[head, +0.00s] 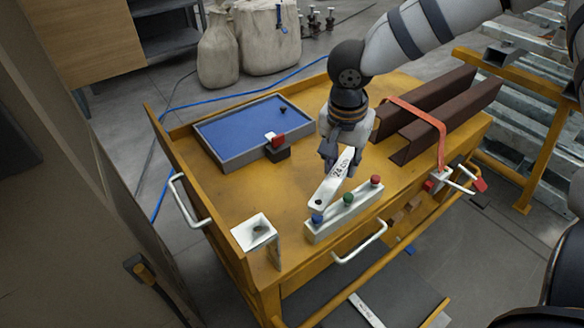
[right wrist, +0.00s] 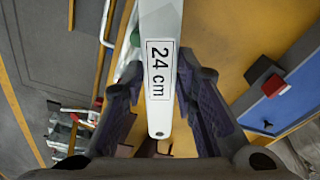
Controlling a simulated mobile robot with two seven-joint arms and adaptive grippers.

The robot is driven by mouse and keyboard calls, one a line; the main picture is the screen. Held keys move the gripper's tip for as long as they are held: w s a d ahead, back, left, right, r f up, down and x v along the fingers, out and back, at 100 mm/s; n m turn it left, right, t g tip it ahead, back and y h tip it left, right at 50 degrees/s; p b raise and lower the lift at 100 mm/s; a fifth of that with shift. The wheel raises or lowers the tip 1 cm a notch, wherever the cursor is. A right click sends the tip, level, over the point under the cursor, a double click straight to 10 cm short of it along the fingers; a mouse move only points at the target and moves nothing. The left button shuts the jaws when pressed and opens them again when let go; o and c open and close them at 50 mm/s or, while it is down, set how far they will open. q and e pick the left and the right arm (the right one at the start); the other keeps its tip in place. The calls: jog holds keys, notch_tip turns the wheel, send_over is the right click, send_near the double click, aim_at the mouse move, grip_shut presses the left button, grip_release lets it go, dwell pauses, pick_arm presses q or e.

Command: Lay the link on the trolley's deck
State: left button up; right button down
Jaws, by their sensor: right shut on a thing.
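The link is a white flat bar marked "24 cm" (head: 333,183). My right gripper (head: 338,152) is shut on it near its upper end in the head view. The link also shows in the right wrist view (right wrist: 161,30), running between the two fingers (right wrist: 158,100). It is over the yellow trolley deck (head: 221,193), just behind the white block with knobs. I cannot tell whether its lower end touches the deck or block. My left gripper is not in view.
The white block (head: 327,228) carries blue, green and red knobs. A white bracket (head: 268,227) stands at the front left corner. A blue-floored tray (head: 204,149) and a red-and-black clamp (head: 277,147) are behind. Brown beams (head: 432,137) under a red strap fill the right. The deck's left middle is clear.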

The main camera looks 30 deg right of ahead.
jog(key=w+a+f+b, duration=0.1)
jog(key=w+f+b, duration=0.2)
jog(key=w+f, duration=0.35)
send_over(299, 181)
jog(key=f, duration=0.2)
jog(key=shift+s+a+f+b, duration=0.15)
jog(key=shift+s+f+b, duration=0.15)
jog(key=shift+s+b, duration=0.1)
jog(key=shift+w+f, duration=0.3)
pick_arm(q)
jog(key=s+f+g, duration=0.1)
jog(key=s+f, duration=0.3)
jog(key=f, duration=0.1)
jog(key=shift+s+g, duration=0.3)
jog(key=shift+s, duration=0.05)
pick_arm(e)
jog(key=shift+f, duration=1.45)
pick_arm(q)
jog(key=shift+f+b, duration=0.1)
jog(key=shift+b, duration=0.2)
pick_arm(e)
jog(key=shift+f, duration=0.1)
jog(key=c, duration=1.7)
grip_release()
jog(key=shift+f, duration=0.15)
jog(key=o, duration=0.4)
